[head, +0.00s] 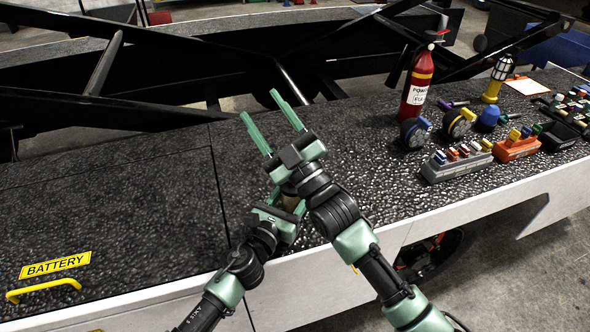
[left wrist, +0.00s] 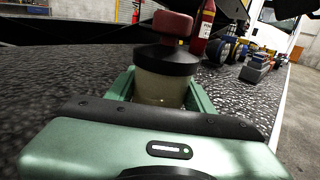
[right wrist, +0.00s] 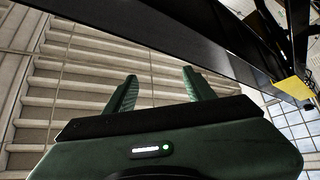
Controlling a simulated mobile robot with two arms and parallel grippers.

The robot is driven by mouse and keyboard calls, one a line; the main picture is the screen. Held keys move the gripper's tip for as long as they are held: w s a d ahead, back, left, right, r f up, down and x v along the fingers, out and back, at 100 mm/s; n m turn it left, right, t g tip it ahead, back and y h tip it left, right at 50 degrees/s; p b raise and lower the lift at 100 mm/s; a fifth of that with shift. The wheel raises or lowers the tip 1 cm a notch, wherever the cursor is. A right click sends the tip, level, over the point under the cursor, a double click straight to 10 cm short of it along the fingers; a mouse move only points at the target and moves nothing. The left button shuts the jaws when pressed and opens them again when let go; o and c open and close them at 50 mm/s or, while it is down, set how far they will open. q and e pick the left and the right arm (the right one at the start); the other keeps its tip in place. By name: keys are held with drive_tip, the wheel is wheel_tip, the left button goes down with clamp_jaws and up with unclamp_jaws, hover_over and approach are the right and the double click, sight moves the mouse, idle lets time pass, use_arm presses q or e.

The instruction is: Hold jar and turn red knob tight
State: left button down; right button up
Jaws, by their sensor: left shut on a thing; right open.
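The jar (left wrist: 160,90) stands upright in the left wrist view, with a pale body, a black collar and a red knob (left wrist: 173,24) on top. My left gripper (left wrist: 162,97) is shut on the jar's body, one finger on each side. In the head view my left gripper (head: 281,212) is low on the black deck, and the jar is mostly hidden behind my right wrist. My right gripper (head: 259,105) is open and empty above the deck, its fingers pointing up and left, away from the knob. The right wrist view shows bare fingers (right wrist: 158,90) with nothing between them.
A red fire extinguisher (head: 417,85), a yellow lantern (head: 496,78), blue and yellow round parts, a grey rack (head: 457,164) and an orange rack (head: 516,148) stand to the right. A black frame runs behind.

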drive_tip(key=s+a+r+n+g+y, duration=0.6)
drive_tip(key=a+n+g+y, duration=0.4)
drive_tip(key=n, duration=0.4)
drive_tip(key=s+a+n+g+h, duration=0.4)
drive_tip(key=s+a+n+g, duration=0.15)
drive_tip(key=n+g, duration=0.75)
wheel_tip(320, 180, down, 8)
drive_tip(key=s+a+r+n+g+h, duration=0.1)
drive_tip(key=n+g+h, duration=0.1)
drive_tip(key=n+h, duration=0.45)
drive_tip(key=w+d+f+t+h, duration=0.2)
drive_tip(key=w+d+f+h, duration=0.35)
drive_tip(key=h, duration=0.25)
drive_tip(key=w+d+r+m+t+h, duration=0.15)
drive_tip(key=w+d+h, duration=0.25)
drive_tip(key=d, duration=0.4)
drive_tip(key=w+d+r+m+t+h, duration=0.1)
drive_tip(key=w+d+t+h, duration=0.3)
drive_tip(key=d, duration=0.4)
drive_tip(key=shift+g+y, duration=0.25)
drive_tip(key=shift+g, duration=0.2)
drive_tip(key=f, duration=1.1)
drive_tip(key=shift+w+f, duration=0.25)
